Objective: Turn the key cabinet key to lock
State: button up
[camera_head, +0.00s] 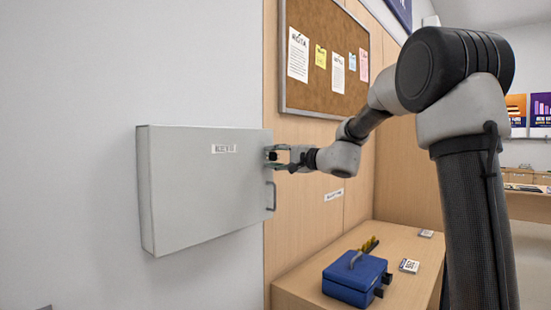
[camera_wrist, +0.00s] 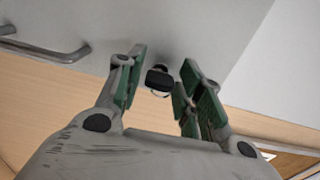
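The grey key cabinet (camera_head: 190,190) hangs on the white wall with its door shut. A bar handle (camera_head: 271,196) sits on the door near the right edge, and shows at upper left in the wrist view (camera_wrist: 50,50). My gripper (camera_head: 272,157) is at the door's right edge, above the handle. In the wrist view, my gripper (camera_wrist: 163,68) is open, with green-padded fingers on either side of the key (camera_wrist: 159,79). The key has a black head and a thin ring below it. Gaps show between the key and both pads. Its lock is mostly hidden behind the head.
A blue cash box (camera_head: 350,283) stands on the wooden counter (camera_head: 405,252) below my arm. A small white card device (camera_head: 409,266) lies beside it. A cork notice board (camera_head: 325,45) hangs on the wood panel above. The space in front of the cabinet's left part is free.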

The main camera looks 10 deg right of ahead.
jog(key=shift+o, duration=0.4)
jog(key=shift+s+d, duration=0.15)
jog(key=shift+s, duration=0.05)
jog(key=v, duration=1.1)
jog(key=shift+s+d, duration=0.15)
jog(key=shift+s, duration=0.05)
